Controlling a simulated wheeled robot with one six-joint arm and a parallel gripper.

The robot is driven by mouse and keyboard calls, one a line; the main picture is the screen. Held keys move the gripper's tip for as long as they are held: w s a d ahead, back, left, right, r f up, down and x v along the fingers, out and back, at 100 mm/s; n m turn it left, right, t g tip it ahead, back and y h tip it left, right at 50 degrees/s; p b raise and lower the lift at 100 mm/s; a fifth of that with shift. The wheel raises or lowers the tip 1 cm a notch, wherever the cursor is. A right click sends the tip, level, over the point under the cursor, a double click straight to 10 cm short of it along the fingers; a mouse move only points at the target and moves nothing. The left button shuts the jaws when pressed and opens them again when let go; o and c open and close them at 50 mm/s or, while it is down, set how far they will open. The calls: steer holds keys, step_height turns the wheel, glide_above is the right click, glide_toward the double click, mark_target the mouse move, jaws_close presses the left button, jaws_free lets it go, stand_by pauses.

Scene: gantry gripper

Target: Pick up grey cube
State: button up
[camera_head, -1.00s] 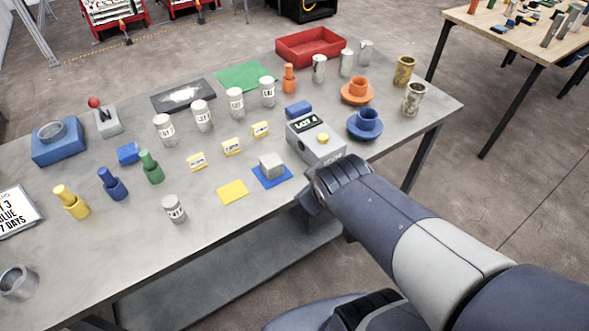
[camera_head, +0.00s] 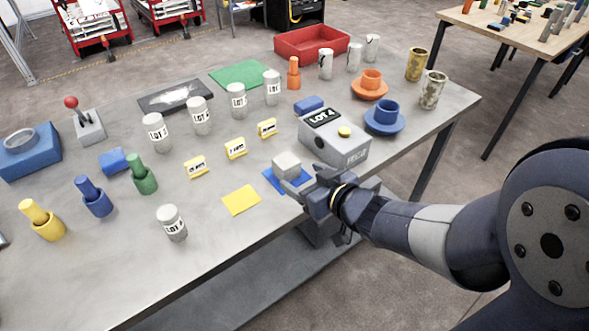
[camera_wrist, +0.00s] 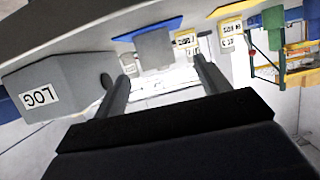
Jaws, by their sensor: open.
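The grey cube (camera_head: 287,164) sits on a blue square mat (camera_head: 270,181) near the front edge of the table. My gripper (camera_head: 306,188) is just right of the cube and low, at the table's front edge, partly covering the mat. In the wrist view, turned upside down, the cube (camera_wrist: 155,47) and the blue mat (camera_wrist: 125,37) show beyond the two spread fingers (camera_wrist: 163,72). The cube lies roughly in line with the gap between them. The gripper is open with nothing between its fingers; the cube appears apart from them.
A yellow square (camera_head: 241,200) lies left of the mat. Small yellow signs (camera_head: 236,148) and a LOT canister (camera_head: 172,223) stand farther left. A red tray (camera_head: 311,42) is at the back.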

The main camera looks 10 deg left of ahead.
mark_target(292, 170)
steer(key=shift+x, duration=4.3)
steer(key=shift+w+d, duration=0.1)
steer(key=shift+d, duration=0.05)
steer(key=shift+c, duration=0.3)
steer(key=c, duration=1.3)
